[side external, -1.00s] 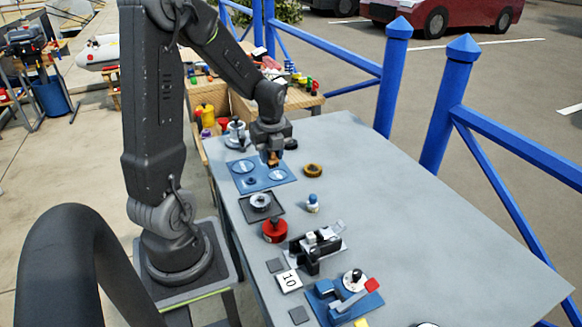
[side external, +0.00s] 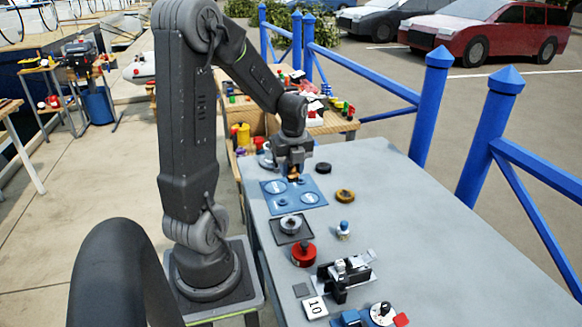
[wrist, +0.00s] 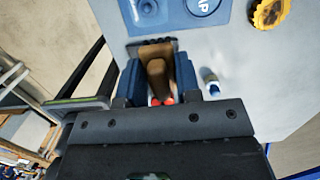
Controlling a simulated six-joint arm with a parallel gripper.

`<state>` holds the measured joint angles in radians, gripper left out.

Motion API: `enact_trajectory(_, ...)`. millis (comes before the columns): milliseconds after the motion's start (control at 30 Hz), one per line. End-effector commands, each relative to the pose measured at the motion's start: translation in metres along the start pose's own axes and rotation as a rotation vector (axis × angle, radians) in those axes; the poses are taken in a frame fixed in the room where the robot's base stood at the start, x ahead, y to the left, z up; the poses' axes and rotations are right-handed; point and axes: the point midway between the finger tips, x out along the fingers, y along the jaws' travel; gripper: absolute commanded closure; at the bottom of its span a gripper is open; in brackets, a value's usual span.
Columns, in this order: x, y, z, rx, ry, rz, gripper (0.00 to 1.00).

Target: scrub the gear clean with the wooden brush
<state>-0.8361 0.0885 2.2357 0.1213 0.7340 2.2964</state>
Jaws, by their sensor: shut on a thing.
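My gripper (side external: 293,176) is shut on the wooden brush, just above the far part of the blue mat. In the wrist view the brush (wrist: 156,70) has a brown wooden handle between my blue fingers, with dark bristles at its far end. An orange toothed gear (side external: 345,196) lies flat on the grey table to the right of the mat, apart from the brush. It also shows in the wrist view, cut off at the top right (wrist: 270,12). Whether the bristles touch the mat cannot be told.
The table's right side is clear.

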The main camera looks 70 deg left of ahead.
Motion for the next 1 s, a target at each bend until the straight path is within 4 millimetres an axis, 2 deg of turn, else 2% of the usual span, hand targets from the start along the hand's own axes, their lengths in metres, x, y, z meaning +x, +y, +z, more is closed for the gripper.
enact_trajectory(167, -0.001, -0.003, -0.018, -0.149, 0.009, 0.015, 0.88)
enact_trajectory(400, -0.004, -0.005, -0.052, -0.471, 0.013, 0.057, 0.88)
enact_trajectory(600, -0.005, -0.004, -0.071, -0.672, 0.004, 0.081, 0.88)
enact_trajectory(833, -0.003, -0.003, -0.078, -0.755, -0.002, 0.093, 0.88)
enact_trajectory(1000, 0.006, -0.003, -0.079, -0.756, -0.002, 0.096, 0.88)
